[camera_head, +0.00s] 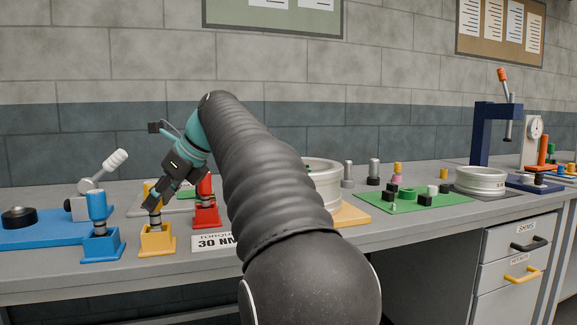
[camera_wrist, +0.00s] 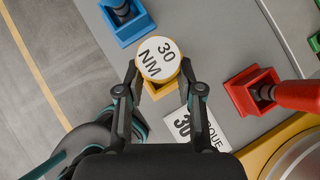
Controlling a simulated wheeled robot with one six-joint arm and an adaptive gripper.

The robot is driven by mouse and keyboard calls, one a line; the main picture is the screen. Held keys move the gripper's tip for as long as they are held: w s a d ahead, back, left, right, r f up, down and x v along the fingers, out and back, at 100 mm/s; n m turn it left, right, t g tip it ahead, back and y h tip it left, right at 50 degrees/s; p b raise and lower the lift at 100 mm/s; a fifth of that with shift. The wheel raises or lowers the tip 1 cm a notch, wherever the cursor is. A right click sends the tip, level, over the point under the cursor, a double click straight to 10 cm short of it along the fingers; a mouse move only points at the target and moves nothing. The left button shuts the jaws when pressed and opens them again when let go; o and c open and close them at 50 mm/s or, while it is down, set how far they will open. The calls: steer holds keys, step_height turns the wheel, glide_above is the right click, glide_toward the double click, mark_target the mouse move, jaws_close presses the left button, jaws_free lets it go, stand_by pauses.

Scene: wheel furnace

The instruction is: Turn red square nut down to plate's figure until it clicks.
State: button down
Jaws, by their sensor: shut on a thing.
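My gripper (camera_wrist: 158,92) is shut on the yellow torque tool (camera_wrist: 183,70), whose white round top reads 30 NM. The jaws grip the tool from both sides. The tool is over its yellow square holder (camera_wrist: 157,92); the holder also shows in the head view (camera_head: 157,241) with the tool's shaft standing in it. I cannot tell whether the tool is fully seated. The plate (camera_head: 213,242) lies on the bench right of the yellow holder and reads TORQUE, 30 NM. I cannot make out a red square nut in either view.
A red tool (camera_wrist: 300,96) stands in a red holder (camera_wrist: 246,92), and a blue tool (camera_head: 97,206) in a blue holder (camera_head: 102,246). A wheel (camera_head: 325,178) is partly hidden by my arm. A green mat (camera_head: 440,202) with small parts lies farther right.

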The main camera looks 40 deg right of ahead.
mark_target(156, 182)
steer(key=shift+r+p, duration=0.65)
steer(key=shift+r, duration=1.35)
